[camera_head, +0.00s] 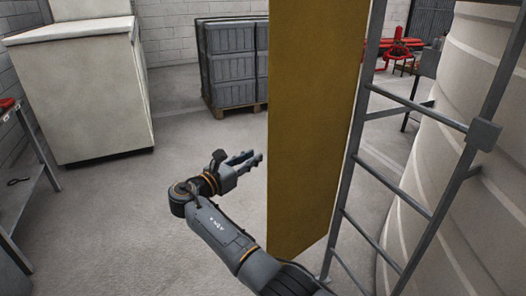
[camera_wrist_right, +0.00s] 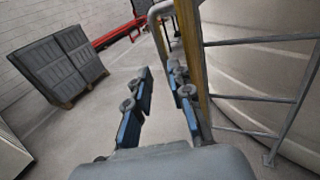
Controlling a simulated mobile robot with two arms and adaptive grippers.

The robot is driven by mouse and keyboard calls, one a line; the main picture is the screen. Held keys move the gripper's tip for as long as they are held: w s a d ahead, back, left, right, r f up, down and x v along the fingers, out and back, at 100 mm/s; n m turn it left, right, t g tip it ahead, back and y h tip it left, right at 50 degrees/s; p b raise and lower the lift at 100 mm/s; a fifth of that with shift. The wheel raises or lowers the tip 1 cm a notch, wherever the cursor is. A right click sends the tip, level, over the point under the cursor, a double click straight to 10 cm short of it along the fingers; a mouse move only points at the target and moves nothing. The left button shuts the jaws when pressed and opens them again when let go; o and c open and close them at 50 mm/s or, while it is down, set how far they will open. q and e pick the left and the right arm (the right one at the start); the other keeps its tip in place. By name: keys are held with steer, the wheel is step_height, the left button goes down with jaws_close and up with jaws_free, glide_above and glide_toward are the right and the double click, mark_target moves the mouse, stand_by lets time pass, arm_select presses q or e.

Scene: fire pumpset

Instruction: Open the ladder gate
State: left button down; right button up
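The ladder gate is a tall yellow panel (camera_head: 312,130) beside the left rail of a grey ladder (camera_head: 405,197). The ladder's rungs show uncovered to the right of the panel. In the wrist view the gate appears as a narrow yellow upright (camera_wrist_right: 190,48). My right gripper (camera_head: 258,158) is just left of the panel's left edge in the head view, with its fingers apart. In the wrist view the open right gripper (camera_wrist_right: 160,78) has nothing between its fingers, and its right finger is close beside the yellow upright. I cannot tell whether they touch. My left gripper is not in view.
A large pale tank (camera_head: 450,150) stands behind the ladder. Grey crates (camera_head: 230,62) on a pallet and a white cabinet (camera_head: 85,90) stand farther back. A metal table (camera_head: 18,190) is at the left edge. The floor left of the gate is clear.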

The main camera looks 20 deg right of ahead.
steer(key=shift+v, duration=1.7)
steer(key=shift+c, duration=0.4)
